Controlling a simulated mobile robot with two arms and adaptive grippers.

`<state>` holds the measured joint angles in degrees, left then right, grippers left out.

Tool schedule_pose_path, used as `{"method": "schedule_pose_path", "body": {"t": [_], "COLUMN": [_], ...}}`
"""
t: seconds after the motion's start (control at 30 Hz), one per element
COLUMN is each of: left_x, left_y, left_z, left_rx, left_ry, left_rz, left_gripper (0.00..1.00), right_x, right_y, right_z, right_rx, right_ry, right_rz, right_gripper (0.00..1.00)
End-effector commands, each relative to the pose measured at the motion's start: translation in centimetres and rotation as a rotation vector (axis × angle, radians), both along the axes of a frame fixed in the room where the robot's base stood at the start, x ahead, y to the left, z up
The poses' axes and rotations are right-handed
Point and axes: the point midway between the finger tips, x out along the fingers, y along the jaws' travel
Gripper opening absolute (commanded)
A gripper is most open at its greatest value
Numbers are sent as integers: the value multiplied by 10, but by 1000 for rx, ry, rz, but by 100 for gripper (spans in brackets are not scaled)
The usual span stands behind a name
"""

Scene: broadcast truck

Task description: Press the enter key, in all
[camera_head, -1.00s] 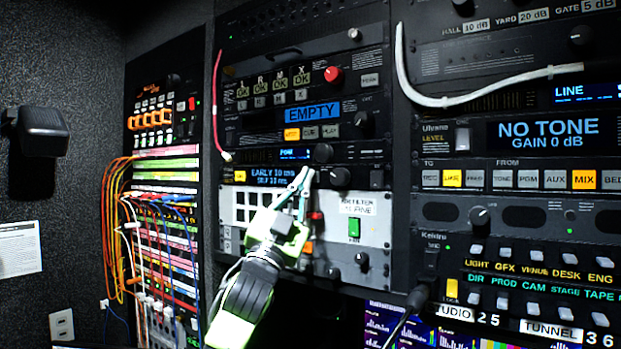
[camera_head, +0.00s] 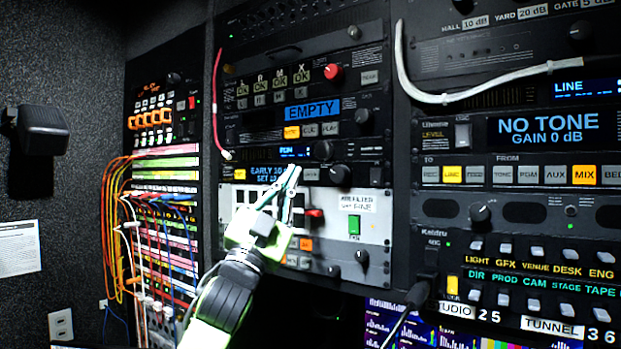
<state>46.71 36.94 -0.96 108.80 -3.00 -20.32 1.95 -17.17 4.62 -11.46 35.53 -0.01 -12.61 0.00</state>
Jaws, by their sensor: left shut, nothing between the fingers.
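My left gripper (camera_head: 293,172) is shut and empty, with its fingertips pointing up at the rack. In the picture the tips overlap the right end of a blue display reading "EARLY 10" and "SET 1" (camera_head: 268,174), hiding the rest of its text. I cannot tell if the tips touch the rack face. Below, the fingers and wrist cover part of a pale panel (camera_head: 375,229) with a dark keypad grid (camera_head: 241,196). No label reading "enter" is legible, so I cannot tell which key it is. My right gripper is not in view.
Loose orange cables (camera_head: 112,215) hang at the left patch bay. A white cable (camera_head: 440,98) droops across the right rack.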

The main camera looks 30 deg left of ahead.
Motion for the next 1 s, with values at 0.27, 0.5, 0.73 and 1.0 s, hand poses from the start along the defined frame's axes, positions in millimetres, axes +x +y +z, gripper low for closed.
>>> {"method": "schedule_pose_path", "body": {"t": [0.27, 0.5, 0.73, 1.0], "left_x": [-19, -19, -19, -19], "left_y": [1, 1, 1, 1], "left_z": [0, 0, 0, 0], "left_rx": [0, 0, 0, 0], "left_ry": [0, 0, 0, 0], "left_rz": [0, 0, 0, 0], "left_gripper": [0, 0, 0, 0], "right_x": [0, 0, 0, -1], "right_y": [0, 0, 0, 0], "right_z": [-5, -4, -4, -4], "right_rx": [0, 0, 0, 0], "right_ry": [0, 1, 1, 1], "right_rz": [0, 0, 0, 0], "right_gripper": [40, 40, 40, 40]}}
